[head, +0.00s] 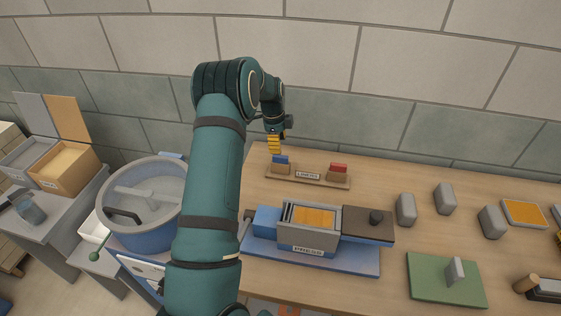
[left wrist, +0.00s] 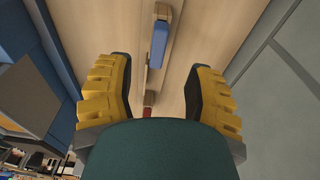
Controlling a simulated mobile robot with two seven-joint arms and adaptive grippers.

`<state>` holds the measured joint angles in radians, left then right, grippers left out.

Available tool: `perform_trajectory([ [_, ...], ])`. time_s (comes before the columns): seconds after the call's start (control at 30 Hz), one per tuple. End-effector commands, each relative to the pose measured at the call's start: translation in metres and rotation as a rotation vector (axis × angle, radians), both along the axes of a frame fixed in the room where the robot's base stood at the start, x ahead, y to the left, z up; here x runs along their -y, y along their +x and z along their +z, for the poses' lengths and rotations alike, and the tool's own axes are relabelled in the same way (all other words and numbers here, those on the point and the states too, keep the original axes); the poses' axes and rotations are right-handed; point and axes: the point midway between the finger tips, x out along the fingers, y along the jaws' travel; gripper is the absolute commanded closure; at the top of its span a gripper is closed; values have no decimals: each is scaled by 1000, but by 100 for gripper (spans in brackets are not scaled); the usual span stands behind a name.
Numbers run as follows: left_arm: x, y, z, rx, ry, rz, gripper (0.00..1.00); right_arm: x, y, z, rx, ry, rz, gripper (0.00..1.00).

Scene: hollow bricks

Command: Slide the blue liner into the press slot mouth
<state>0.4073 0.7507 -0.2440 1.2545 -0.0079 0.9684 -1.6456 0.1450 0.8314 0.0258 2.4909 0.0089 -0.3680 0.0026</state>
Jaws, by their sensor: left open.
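The blue liner (head: 281,158) sits on the left wooden block of a rack labelled for liners (head: 308,176). A red liner (head: 338,167) sits on the right block. My left gripper (head: 274,146), with yellow fingers, is open and empty just above and behind the blue liner. In the left wrist view the blue liner (left wrist: 160,42) lies beyond the fingertips, roughly centred between them, not touched. The press (head: 306,236) is a grey box with orange inside, on a blue base. I cannot clearly make out its slot mouth. My right gripper is not in view.
Grey blocks (head: 406,209) and a green board (head: 445,279) stand farther right. A big grey-blue drum (head: 150,235) is left of my arm. The wall is close behind the rack.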

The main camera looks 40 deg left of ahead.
Motion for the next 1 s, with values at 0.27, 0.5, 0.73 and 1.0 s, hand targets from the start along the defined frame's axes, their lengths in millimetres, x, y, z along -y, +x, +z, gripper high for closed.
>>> perform_trajectory([
  [0.27,2,1,-16,0,1,0,47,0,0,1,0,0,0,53],
  [0.5,8,1,-48,-3,-1,-1,47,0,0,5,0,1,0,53],
  [0.73,9,3,-62,1,0,0,47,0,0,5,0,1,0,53],
  [1.0,9,2,-61,0,0,0,94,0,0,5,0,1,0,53],
])
